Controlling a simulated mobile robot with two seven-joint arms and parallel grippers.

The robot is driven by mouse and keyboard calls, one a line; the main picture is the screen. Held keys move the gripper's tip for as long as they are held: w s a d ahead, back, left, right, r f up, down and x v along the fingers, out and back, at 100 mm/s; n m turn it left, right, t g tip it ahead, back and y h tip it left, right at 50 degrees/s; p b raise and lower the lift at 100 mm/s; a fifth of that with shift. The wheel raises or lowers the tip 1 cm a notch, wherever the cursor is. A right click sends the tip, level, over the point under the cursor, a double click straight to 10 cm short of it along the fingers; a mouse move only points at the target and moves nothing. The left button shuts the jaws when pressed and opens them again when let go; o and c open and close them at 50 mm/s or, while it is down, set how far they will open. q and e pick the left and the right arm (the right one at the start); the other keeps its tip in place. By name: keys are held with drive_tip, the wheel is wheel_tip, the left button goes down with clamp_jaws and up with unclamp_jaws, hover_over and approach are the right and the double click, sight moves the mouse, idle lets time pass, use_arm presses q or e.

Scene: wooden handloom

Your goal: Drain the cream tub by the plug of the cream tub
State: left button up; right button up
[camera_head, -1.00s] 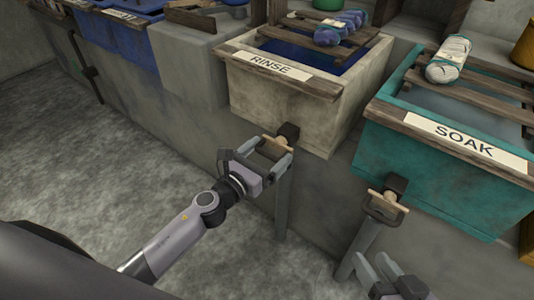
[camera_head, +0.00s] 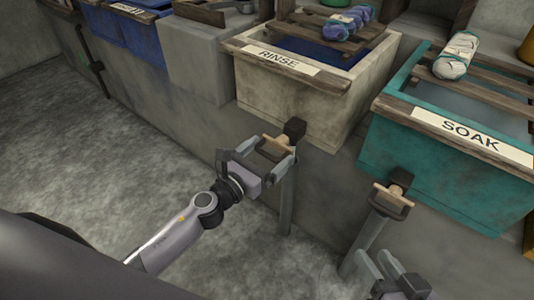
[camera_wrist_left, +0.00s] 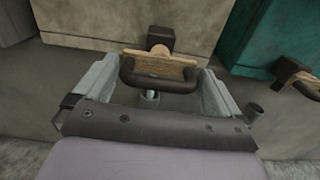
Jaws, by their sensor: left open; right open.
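The cream tub (camera_head: 295,95) carries a RINSE label and stands at the upper middle of the head view, with dark blue inside. Its plug (camera_head: 295,129) sits low on the front wall. In the left wrist view the plug (camera_wrist_left: 160,63) shows a dark block, a wooden crossbar and a dark loop. My left gripper (camera_head: 275,150) is open, with a finger on each side of the crossbar; in the wrist view I cannot tell whether they touch it. My right gripper (camera_head: 378,264) is open and empty at the lower right, below the teal tub's plug.
The teal tub (camera_head: 440,165), labelled SOAK, stands to the right with a similar plug (camera_head: 394,192). Wooden slats with yarn skeins (camera_head: 347,20) lie over both tubs. Blue tubs (camera_head: 130,28) stand at the upper left. The concrete floor (camera_head: 100,160) at left is clear.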

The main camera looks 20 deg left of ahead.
use_arm(q)
drive_tip(key=v, duration=0.7)
idle(0.6)
